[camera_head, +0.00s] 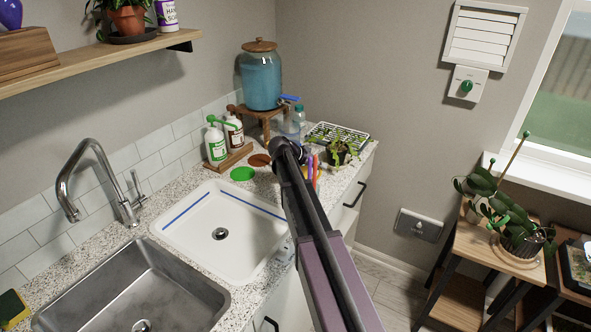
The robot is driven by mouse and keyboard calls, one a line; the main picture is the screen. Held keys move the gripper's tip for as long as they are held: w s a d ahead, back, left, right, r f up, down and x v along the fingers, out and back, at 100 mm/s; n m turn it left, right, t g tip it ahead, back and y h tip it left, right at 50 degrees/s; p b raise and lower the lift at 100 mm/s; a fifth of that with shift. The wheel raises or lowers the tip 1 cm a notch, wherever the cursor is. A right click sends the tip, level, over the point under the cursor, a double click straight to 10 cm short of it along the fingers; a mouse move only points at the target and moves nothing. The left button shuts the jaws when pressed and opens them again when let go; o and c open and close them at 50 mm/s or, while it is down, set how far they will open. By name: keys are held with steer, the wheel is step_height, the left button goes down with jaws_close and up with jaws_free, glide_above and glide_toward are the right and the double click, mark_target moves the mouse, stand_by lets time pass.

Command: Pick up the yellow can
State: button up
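I see no yellow can in this view. My own arm reaches from the bottom edge up toward the counter, and its dark far end covers part of the counter's back right. I cannot make out my gripper's fingers, and nothing is seen held.
The counter holds a steel sink (133,293), a white basin (221,232), pump bottles (216,145), a blue dispenser (261,80) and a wire rack (338,136). A shelf (90,64) hangs upper left. Plant stands (463,262) are at right. Bare floor (393,303) shows between.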

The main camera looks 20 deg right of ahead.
jaws_close()
steer(key=shift+r, duration=0.1)
stand_by(0.3)
step_height(320, 180, up, 10)
steer(key=p, duration=1)
stand_by(0.5)
step_height(320, 180, up, 14)
steer(key=p, duration=1.4)
step_height(320, 180, down, 14)
steer(key=b, duration=1.4)
